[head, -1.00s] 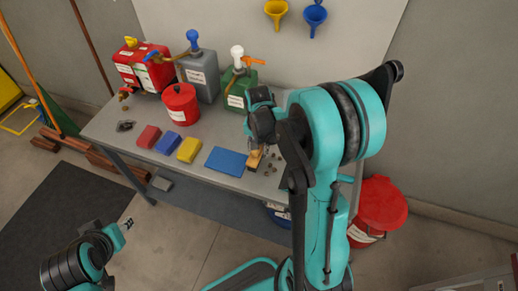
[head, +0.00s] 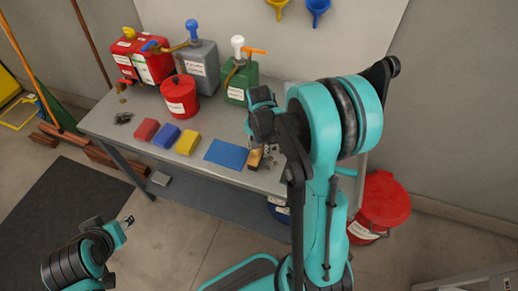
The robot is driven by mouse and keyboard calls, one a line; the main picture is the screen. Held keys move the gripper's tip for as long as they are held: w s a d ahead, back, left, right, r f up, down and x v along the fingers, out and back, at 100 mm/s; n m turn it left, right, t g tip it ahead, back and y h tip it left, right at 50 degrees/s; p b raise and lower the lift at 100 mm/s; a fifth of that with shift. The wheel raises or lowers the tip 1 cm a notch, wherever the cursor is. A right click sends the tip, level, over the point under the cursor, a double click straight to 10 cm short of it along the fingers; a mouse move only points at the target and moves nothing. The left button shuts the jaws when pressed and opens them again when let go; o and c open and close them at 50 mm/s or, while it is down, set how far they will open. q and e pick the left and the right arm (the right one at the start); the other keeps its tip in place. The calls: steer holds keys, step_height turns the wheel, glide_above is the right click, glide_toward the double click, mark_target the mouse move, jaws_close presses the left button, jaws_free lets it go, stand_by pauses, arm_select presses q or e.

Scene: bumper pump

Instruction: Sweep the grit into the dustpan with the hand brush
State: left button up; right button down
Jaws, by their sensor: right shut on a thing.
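A flat blue piece (head: 227,154), which looks like the dustpan, lies near the bench's front edge. The hand brush (head: 256,158), with a tan wooden part showing, stands just right of it. My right gripper (head: 257,143) is shut on the brush from above; its fingers are partly hidden by its own wrist. Dark grit (head: 271,161) lies on the bench in several small bits close to the right of the brush. My arm hides part of the bench there. My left gripper (head: 129,220) is off the bench at the lower left, its small fingers apart and empty.
Red, blue and yellow blocks (head: 187,142) line the front of the grey bench (head: 215,184). Behind stand a red tub (head: 179,99) and red, grey and green (head: 241,82) canisters with pumps. A red-lidded bin (head: 381,203) stands on the floor at right.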

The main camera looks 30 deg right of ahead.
mark_target(294, 165)
steer(key=shift+s+d, duration=0.1)
steer(key=shift+s+d, duration=1.35)
steer(key=shift+s, duration=0.3)
steer(key=shift+s+d, duration=1.35)
steer(key=shift+s, duration=0.3)
steer(key=shift+s+d+r, duration=0.2)
steer(key=shift+s+d, duration=0.5)
steer(key=shift+s, duration=0.1)
steer(key=shift+s+d+r, duration=0.15)
steer(key=shift+s+d, duration=0.55)
steer(key=shift+s, duration=0.1)
steer(key=shift+d, duration=0.1)
steer(key=shift+s+d, duration=1.3)
steer(key=shift+s, duration=0.3)
steer(key=shift+r, duration=0.15)
